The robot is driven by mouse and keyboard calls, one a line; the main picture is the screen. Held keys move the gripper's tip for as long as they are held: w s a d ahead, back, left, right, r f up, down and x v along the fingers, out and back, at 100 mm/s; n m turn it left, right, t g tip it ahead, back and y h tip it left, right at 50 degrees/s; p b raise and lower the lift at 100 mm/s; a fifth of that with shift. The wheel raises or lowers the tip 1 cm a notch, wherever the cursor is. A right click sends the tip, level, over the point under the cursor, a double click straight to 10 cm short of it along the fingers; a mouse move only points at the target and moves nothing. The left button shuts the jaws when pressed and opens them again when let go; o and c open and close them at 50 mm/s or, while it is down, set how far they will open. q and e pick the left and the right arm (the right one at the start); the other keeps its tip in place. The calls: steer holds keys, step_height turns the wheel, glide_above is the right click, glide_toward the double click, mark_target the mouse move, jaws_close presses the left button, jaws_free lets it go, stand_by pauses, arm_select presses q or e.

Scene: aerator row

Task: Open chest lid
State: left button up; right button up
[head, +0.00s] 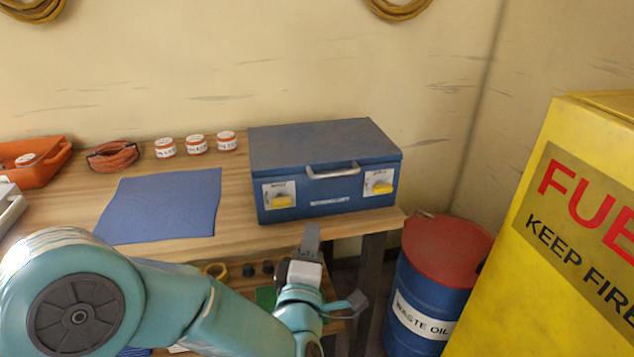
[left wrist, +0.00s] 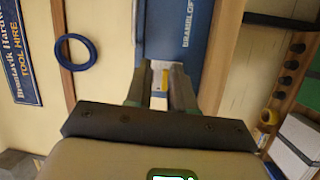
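The blue chest (head: 328,188) stands on the right end of the wooden bench with its grey-blue lid (head: 315,143) shut. A pale handle (head: 333,171) is on the front edge of the lid. Two yellow latches on white plates are on the front, a left one (head: 283,202) and a right one (head: 382,188). My left gripper (head: 311,232) is in front of and below the chest, apart from it. In the left wrist view its fingers (left wrist: 158,82) are spread, with a yellow latch (left wrist: 164,80) showing between them, beyond the tips. My right gripper is not in view.
A blue mat (head: 165,205) lies left of the chest. Several small jars (head: 195,144), a coiled orange cord (head: 112,156) and an orange tray (head: 40,165) are behind and left. A waste oil drum (head: 430,285) and yellow fuel cabinet (head: 570,220) stand right.

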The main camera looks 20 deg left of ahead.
mark_target(336, 176)
arm_select(q)
step_height(336, 176, up, 3)
steer(key=d+t+h+b, duration=0.1)
steer(key=d+t, duration=0.1)
steer(key=d, duration=0.1)
steer(key=shift+g, duration=0.3)
steer(key=p+x, duration=0.3)
steer(key=x, duration=1.2)
steer(key=shift+a, duration=0.1)
jaws_close()
